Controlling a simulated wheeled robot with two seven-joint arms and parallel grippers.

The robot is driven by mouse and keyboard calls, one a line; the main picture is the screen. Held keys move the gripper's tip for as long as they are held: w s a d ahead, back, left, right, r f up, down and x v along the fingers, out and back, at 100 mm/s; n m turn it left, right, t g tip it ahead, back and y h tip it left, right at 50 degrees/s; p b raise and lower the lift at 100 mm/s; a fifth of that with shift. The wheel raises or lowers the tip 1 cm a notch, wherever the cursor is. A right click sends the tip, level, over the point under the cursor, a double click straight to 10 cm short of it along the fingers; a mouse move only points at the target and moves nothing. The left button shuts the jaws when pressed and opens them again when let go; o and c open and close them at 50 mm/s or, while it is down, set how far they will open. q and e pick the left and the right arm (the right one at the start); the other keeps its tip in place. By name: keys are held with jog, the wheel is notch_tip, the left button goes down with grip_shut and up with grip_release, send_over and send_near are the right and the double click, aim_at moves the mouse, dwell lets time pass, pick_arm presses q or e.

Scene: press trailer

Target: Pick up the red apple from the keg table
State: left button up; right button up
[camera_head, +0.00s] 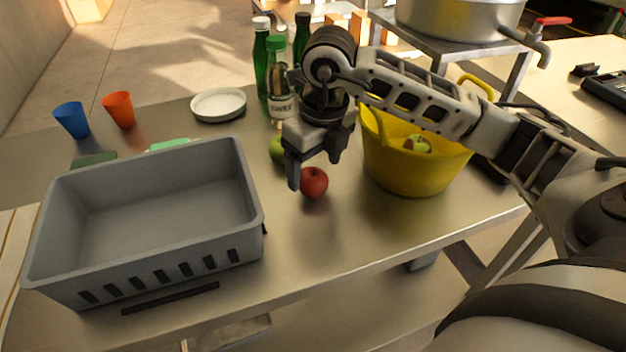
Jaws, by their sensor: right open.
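A red apple (314,183) lies on the metal keg table (335,235), right of the grey crate. My right gripper (313,168) comes in from the right and hangs just above and beside the apple, fingers pointing down. It is open, and one finger shows in front to the left of the apple. I cannot tell whether a finger touches the apple. A green apple (276,150) sits behind, partly hidden by the gripper. My left gripper is not in view.
A grey crate (150,265) fills the table's left front. A yellow basket (405,175) holding fruit stands close on the right. Bottles (261,60), a white plate (218,104), a blue cup (72,120) and an orange cup (119,110) stand behind. Bare table lies in front of the apple.

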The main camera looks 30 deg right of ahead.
aim_at(314, 172)
jog(key=shift+w+a+f, duration=0.1)
jog(key=shift+f, duration=0.8)
jog(key=shift+w+a+f, duration=0.1)
jog(key=shift+f, duration=0.8)
jog(key=shift+d, duration=0.1)
jog(key=c, duration=1.1)
jog(key=shift+o, duration=0.2)
jog(key=shift+r, duration=0.1)
